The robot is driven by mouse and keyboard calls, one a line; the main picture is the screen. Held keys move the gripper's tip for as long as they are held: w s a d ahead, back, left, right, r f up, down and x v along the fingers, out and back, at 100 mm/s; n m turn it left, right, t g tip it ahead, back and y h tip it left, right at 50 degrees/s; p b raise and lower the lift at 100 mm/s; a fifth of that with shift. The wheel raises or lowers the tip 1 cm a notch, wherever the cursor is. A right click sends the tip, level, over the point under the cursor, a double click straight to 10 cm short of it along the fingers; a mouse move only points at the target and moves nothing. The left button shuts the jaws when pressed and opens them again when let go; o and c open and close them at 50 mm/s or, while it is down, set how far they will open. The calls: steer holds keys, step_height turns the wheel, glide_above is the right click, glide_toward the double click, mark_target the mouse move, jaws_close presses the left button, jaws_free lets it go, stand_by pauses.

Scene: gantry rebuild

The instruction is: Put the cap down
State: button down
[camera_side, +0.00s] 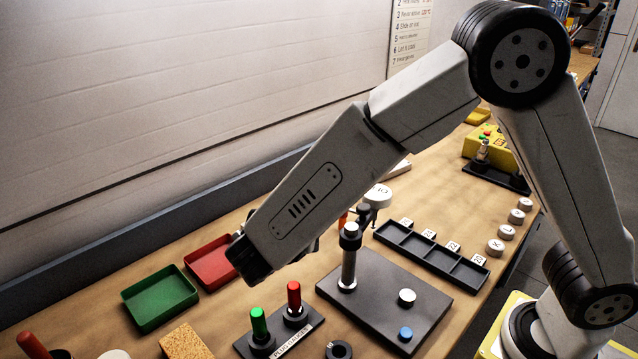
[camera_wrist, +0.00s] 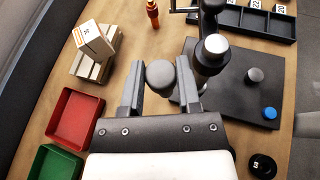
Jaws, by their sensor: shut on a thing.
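My gripper (camera_wrist: 160,88) is shut on a round grey piece, seemingly the cap (camera_wrist: 160,74), which sits between the two fingertips. In the side view my forearm hides the fingers and the cap. A dark plate (camera_side: 385,300) lies to the right of my gripper. A metal post (camera_side: 348,262) with a black collar and silver top stands upright on it. The plate also bears a light disc (camera_side: 407,297) and a blue disc (camera_side: 405,333). In the wrist view the cap is left of the post top (camera_wrist: 215,44), apart from it. Its height above the table is unclear.
A red tray (camera_wrist: 74,117) and green tray (camera_side: 160,297) lie left. A pale box (camera_wrist: 92,40) sits on a wooden stack. A rack with red and green handles (camera_side: 293,296), a cork block (camera_side: 187,342) and a black ring (camera_side: 338,350) are in front.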

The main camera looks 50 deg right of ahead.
steer(key=w+d+f+m+g, duration=0.1)
steer(key=w+d+m+g, duration=0.25)
steer(key=d, duration=0.75)
steer(key=w+d+f+m+g, duration=0.1)
steer(key=w+d+m+g, duration=0.3)
steer(key=d, duration=0.7)
steer(key=w+d+f+g, duration=0.15)
steer(key=w+d, duration=0.35)
steer(key=d, duration=0.7)
steer(key=shift+s+a+f, duration=0.1)
steer(key=shift+a+f, duration=0.05)
steer(key=shift+f, duration=2.1)
steer(key=shift+s+a+f, duration=0.1)
steer(key=shift+f, duration=2.15)
steer(key=shift+f, duration=0.15)
steer(key=shift+c, duration=1.6)
jaws_free()
steer(key=v, duration=1.2)
